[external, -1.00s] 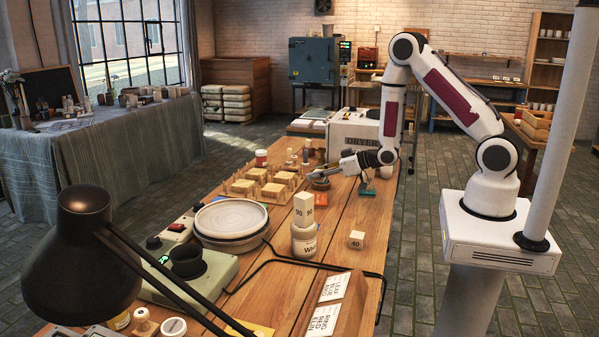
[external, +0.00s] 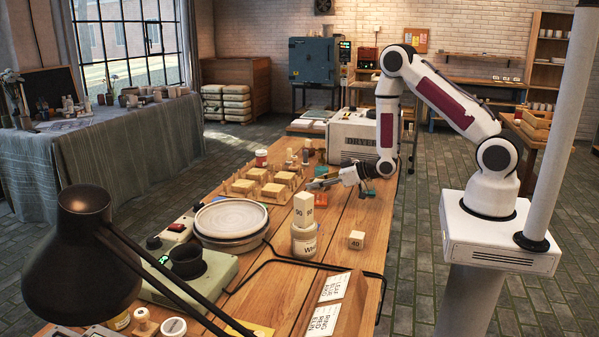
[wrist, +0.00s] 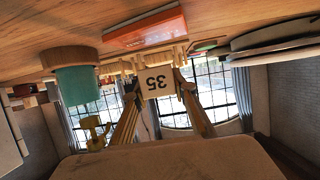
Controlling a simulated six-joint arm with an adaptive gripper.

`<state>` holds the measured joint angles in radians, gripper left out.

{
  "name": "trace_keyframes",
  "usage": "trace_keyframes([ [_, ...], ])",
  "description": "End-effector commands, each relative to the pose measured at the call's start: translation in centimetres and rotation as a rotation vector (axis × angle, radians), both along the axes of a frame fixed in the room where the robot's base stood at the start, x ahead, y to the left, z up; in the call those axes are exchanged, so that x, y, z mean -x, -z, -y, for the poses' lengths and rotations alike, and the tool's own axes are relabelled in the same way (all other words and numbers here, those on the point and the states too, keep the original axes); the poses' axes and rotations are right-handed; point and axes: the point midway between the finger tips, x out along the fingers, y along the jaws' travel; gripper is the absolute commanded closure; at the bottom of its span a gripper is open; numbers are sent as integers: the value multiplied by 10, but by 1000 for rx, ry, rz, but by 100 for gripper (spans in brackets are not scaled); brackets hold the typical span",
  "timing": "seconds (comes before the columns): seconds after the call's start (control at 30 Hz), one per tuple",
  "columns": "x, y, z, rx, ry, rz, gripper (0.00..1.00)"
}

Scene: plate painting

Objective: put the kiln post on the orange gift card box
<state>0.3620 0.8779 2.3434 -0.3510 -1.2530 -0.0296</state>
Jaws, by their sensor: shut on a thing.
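My gripper (wrist: 157,92) is shut on a pale block-shaped kiln post marked 35 (wrist: 158,80), held between its fingertips in the wrist view. The orange gift card box (wrist: 145,27) lies flat on the table at the top of that upside-down view, apart from the post. In the external view my gripper (external: 318,184) is low over the far half of the table, right of the wooden stilts. The held post is too small to make out there.
A teal cylinder with a wooden end (wrist: 78,80) stands near the box in the wrist view.

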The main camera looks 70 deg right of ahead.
Motion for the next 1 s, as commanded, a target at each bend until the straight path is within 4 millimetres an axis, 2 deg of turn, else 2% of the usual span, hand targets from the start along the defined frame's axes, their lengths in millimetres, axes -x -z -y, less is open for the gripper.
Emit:
trace_keyframes([
  [0.4, 0, 32, 0, 0, 0, -1, 100],
  [0.97, 0, 37, 0, 0, 0, 1, 100],
  [1.0, 0, 37, 0, 0, 0, 1, 71],
])
